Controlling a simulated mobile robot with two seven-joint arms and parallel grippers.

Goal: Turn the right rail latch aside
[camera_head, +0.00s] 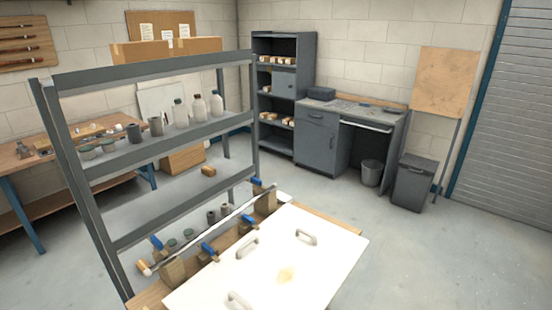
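I cannot tell which is the right rail latch, or whether any is turned aside. Neither gripper is in view.
A white panel (280,265) with grey handles (306,237) covers most of the bench in front of the rail. A grey shelf rack (165,150) with bottles and cups stands close behind. A bin (413,182) and desk (350,135) are farther back; the right floor is clear.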

